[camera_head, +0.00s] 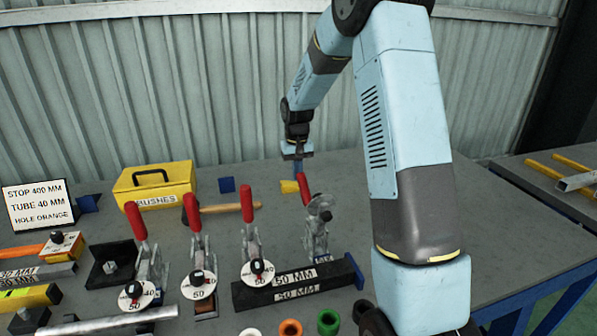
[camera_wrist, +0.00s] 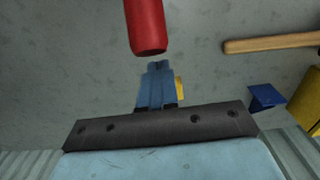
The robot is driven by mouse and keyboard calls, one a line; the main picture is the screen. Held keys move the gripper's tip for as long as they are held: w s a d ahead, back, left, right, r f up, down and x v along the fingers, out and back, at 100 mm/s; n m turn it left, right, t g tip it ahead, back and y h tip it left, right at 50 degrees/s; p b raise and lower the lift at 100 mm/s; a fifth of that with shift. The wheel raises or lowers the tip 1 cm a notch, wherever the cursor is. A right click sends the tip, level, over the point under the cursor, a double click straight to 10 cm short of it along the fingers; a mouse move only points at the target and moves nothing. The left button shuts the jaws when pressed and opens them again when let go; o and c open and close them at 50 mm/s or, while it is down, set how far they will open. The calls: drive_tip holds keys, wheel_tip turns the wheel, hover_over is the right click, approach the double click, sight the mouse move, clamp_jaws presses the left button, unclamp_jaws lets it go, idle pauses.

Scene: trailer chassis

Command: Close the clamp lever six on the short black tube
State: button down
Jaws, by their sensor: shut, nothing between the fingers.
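The short black tube (camera_head: 345,277) with white "MM" labels lies at the front right of the bench. Behind it stands a toggle clamp (camera_head: 318,225) whose red lever (camera_head: 304,187) is raised and leans back; no number on it is readable. My gripper (camera_head: 297,168) is behind this lever, its blue fingers pointing down. In the wrist view, my gripper (camera_wrist: 157,65) is shut and empty. The rounded end of a red lever (camera_wrist: 145,28) shows just beyond the fingertips, with a small gap in the picture. In the head view, I cannot tell whether fingers and lever touch.
Other clamps with upright red levers (camera_head: 247,205) (camera_head: 191,212) (camera_head: 135,220) stand to the left. A yellow box (camera_head: 153,182), a wooden-handled hammer (camera_head: 222,208) and a blue block (camera_head: 227,184) lie behind them. Coloured rings (camera_head: 328,321) lie in front. Bench right of the clamp is clear.

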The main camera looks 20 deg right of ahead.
drive_tip(key=shift+s, duration=1.2)
drive_tip(key=shift+s+r, duration=1.2)
drive_tip(key=shift+r, duration=0.2)
